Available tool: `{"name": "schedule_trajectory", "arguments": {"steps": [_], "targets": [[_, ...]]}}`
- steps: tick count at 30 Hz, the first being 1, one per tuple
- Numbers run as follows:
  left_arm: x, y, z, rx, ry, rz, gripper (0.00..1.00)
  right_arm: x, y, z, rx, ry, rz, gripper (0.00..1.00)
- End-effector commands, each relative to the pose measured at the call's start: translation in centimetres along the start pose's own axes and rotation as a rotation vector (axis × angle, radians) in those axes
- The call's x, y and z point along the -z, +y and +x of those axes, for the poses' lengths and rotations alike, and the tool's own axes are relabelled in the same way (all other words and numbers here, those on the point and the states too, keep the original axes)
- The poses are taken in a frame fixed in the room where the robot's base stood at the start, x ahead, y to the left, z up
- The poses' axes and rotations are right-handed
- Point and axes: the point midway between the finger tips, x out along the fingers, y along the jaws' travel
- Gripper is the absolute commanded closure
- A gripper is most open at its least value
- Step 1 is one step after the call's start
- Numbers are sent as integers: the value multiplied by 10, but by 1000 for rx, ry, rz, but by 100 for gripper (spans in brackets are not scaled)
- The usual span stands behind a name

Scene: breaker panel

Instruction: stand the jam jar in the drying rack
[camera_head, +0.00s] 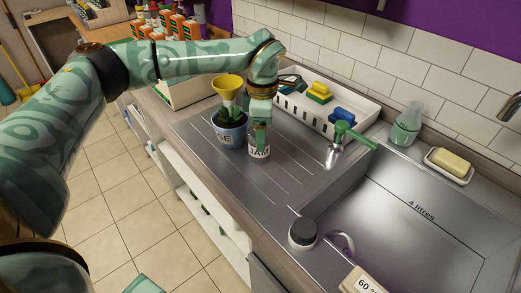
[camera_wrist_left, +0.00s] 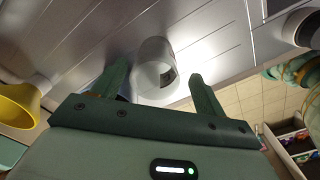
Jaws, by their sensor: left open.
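The jam jar (camera_head: 259,154), with a white label reading "JAM", stands on the steel drainboard beside the potted plant. My left gripper (camera_head: 261,134) is right above it and hides its upper part. In the left wrist view the jar (camera_wrist_left: 154,72) appears between the two open fingers of my left gripper (camera_wrist_left: 158,82), with gaps at the sides; I cannot tell if they touch it. The white slotted drying rack (camera_head: 284,104) lies behind, along the tiled wall, with sponges and a blue item in it. My right gripper is not in view.
A blue plant pot (camera_head: 228,133) with a yellow funnel (camera_head: 229,84) above it stands close left of the jar. A green-handled tap (camera_head: 345,141) stands in front of the rack's right end. The sink (camera_head: 400,225) is at right; the drainboard right of the jar is clear.

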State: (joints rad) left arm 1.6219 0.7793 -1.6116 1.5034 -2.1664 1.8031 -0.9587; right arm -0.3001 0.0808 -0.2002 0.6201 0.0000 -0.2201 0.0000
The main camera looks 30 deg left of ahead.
Motion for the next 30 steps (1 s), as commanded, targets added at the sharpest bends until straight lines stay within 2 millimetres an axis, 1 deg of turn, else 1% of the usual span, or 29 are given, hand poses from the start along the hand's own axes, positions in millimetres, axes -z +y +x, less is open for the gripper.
{"name": "schedule_trajectory", "arguments": {"steps": [1,5,7,12,15,22,23,24,26,27,28,29,30], "targets": [[0,0,5,1,-1,0,27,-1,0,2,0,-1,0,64],[0,1,11,-1,-2,0,27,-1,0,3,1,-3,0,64],[2,2,18,1,-1,-1,27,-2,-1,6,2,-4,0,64],[7,5,48,3,1,0,27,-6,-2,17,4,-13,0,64],[7,5,60,2,0,0,27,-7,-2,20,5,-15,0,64],[7,5,60,-1,-2,0,27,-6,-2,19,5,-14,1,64],[7,5,60,-1,-2,0,36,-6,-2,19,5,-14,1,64],[7,5,60,-1,-2,0,47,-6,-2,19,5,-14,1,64],[7,5,60,-1,-2,0,63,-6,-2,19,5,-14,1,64],[7,5,60,-1,-2,0,75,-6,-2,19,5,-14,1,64],[7,5,60,-1,-2,0,82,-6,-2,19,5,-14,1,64],[7,5,60,-1,-2,0,82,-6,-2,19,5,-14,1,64],[7,5,59,-2,-2,0,86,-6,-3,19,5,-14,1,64]]}}
